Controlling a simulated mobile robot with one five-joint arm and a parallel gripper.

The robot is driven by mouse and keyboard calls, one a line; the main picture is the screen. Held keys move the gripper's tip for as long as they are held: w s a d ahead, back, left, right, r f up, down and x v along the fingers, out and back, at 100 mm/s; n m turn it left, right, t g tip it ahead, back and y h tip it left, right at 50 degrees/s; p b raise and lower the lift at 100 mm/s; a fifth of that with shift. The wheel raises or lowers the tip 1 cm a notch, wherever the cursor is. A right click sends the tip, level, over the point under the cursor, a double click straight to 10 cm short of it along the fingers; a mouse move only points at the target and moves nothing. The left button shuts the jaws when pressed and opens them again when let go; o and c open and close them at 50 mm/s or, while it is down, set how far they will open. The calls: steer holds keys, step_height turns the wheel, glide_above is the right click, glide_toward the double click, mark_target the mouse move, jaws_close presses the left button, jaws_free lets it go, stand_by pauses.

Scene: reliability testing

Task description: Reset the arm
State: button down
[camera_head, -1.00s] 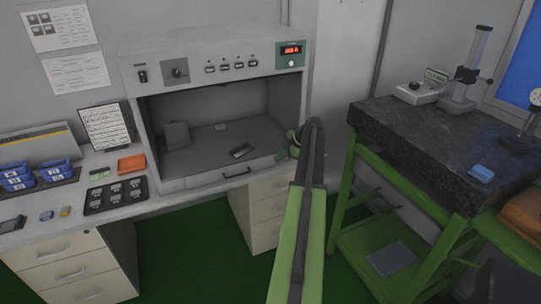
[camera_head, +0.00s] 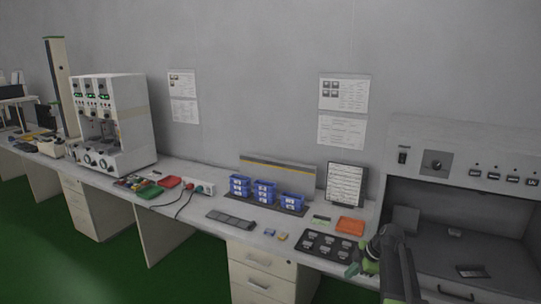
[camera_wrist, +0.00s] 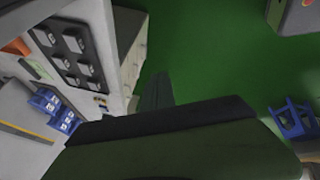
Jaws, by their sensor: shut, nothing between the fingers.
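My arm (camera_head: 397,268) rises at the lower right of the head view, in front of the bench and the chamber. My gripper (camera_head: 364,264) shows small, dark and green at the arm's end, near the front of the black tray. It is shut and holds nothing. In the wrist view a dark and green part of my own arm fills the lower middle. It hides part of the bench and floor.
The long bench carries a black tray (camera_head: 327,245), an orange box (camera_head: 350,226), blue bins (camera_head: 264,193) and a white instrument (camera_head: 112,125). The open chamber (camera_head: 458,140) stands right. Green floor (camera_wrist: 215,60) is partly clear; a blue frame (camera_wrist: 292,120) stands at right.

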steer(key=s+a+m+g, duration=0.15)
steer(key=s+a, duration=0.35)
steer(key=a, duration=1)
steer(key=s+a+f+m+g+h, duration=0.1)
steer(key=s+a+f+m+h, duration=0.1)
steer(key=s+a+m, duration=0.35)
steer(key=s+d+m+h, duration=0.2)
steer(key=s+d+m, duration=0.1)
steer(key=s+m, duration=0.4)
steer(key=m+g, duration=0.1)
steer(key=m, duration=0.1)
steer(key=shift+m, duration=0.4)
